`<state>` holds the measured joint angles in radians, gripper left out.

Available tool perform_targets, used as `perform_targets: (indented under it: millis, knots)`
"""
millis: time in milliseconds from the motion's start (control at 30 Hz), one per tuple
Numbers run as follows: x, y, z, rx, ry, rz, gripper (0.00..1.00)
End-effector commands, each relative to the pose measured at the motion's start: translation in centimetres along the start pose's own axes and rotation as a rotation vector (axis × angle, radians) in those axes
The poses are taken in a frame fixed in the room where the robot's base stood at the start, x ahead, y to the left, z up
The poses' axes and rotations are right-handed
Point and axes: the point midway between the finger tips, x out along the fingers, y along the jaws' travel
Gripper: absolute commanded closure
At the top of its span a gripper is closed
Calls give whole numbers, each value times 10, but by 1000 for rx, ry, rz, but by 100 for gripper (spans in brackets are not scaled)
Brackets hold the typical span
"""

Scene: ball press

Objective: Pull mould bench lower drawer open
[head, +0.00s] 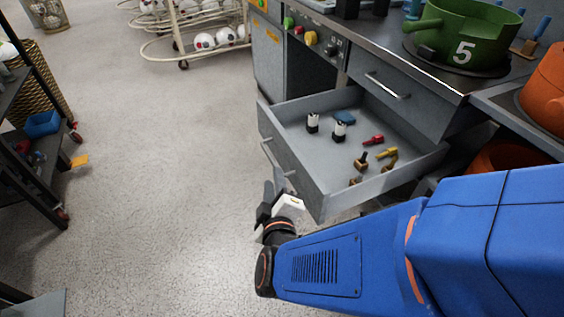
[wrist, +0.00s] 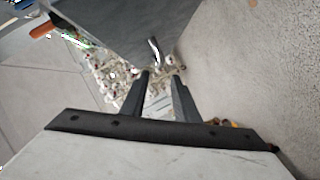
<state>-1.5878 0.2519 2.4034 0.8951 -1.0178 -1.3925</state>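The lower drawer (head: 300,172) of the mould bench (head: 335,75) stands pulled well out, with its inside showing. Its bar handle (head: 268,152) is on the front face, partly hidden by my gripper in the head view. My gripper (head: 273,185) is in front of the drawer front, close to the handle's near end. In the wrist view the two dark fingers (wrist: 161,76) are apart with a gap between them. The handle (wrist: 155,52) shows just beyond the fingertips on the grey drawer front (wrist: 140,25), and nothing is visibly held.
The drawer holds black-and-white cylinders (head: 339,131), a blue piece, and red and brass fittings. A closed upper drawer (head: 400,95) is above it. A green pot (head: 462,35) marked 5 stands on the bench. A dark shelf rack (head: 30,150) is at left; the floor between is clear.

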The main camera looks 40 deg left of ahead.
Motion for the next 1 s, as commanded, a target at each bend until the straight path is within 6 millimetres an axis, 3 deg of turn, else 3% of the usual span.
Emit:
perform_targets:
  millis: [200,400,1000]
  knots:
    - [-39,0,-1,1,3,-1,72]
    - [-58,-1,0,0,0,-1,72]
    - [-61,0,0,0,0,-1,72]
